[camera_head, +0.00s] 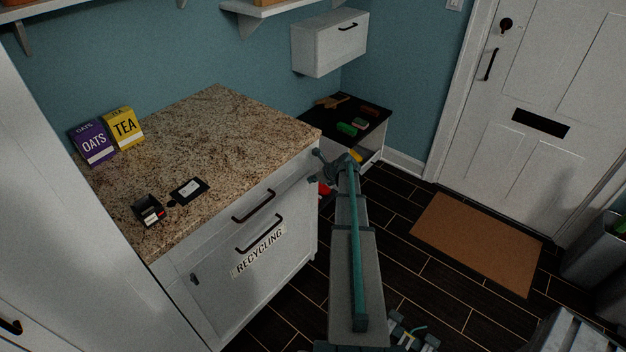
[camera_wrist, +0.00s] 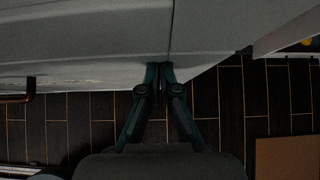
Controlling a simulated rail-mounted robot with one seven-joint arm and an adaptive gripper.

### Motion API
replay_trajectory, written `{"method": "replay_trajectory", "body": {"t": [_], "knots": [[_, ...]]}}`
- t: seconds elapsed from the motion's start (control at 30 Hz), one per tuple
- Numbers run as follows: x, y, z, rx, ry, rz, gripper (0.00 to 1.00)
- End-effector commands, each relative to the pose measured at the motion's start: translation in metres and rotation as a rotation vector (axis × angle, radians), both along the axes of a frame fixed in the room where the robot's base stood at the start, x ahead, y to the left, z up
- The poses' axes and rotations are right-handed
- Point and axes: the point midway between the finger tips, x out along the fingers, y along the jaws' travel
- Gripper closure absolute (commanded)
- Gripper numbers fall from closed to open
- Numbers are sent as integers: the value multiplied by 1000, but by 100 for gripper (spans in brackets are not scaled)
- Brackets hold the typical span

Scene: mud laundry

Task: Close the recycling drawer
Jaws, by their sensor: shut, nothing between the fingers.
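The recycling drawer (camera_head: 285,262) is a tall white front labelled RECYCLING, with a dark handle (camera_head: 260,236), below the granite counter. It looks nearly flush; I cannot tell whether a small gap remains. My gripper (camera_head: 318,160) is at the cabinet's right end, near the counter's corner, its tips hard to make out there. In the wrist view my gripper (camera_wrist: 160,68) is shut and empty, with its fingertips against or very near a white panel, beside a seam. A dark handle (camera_wrist: 20,97) shows at that view's left.
A shallower drawer with its own handle (camera_head: 253,206) sits above. The granite counter (camera_head: 220,130) holds oats, tea and small dark items. A low black-topped unit (camera_head: 362,108) stands behind my arm. Dark floor and a brown doormat (camera_head: 478,243) lie to the right.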

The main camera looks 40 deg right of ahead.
Motion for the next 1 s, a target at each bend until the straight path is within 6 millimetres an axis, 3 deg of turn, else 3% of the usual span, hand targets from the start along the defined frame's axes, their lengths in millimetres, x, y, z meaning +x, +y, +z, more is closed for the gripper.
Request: {"method": "replay_trajectory", "body": {"t": [0.23,0.6,1.0], "knots": [[-39,1,4,0,1,6,100],[-90,-9,55,-2,2,6,100],[-105,-12,71,-22,1,32,100]]}}
